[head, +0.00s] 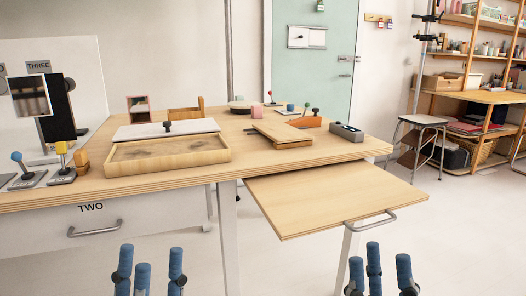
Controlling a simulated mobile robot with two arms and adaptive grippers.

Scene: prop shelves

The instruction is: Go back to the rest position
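My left gripper (147,270) shows at the bottom edge, left of centre, with its blue fingers pointing up. The fingers are spread apart with nothing between them. My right gripper (380,270) shows at the bottom edge, right of centre, also with blue fingers spread and nothing between them. Both grippers are in front of the wooden table (95,190) and touch nothing that I can see. My arms behind the fingers are out of the picture.
A wooden board with a handle (335,197) juts out from the table's front right. A drawer marked TWO (140,215) is below left. A shallow wooden box (165,155) and levers (25,172) stand on top.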

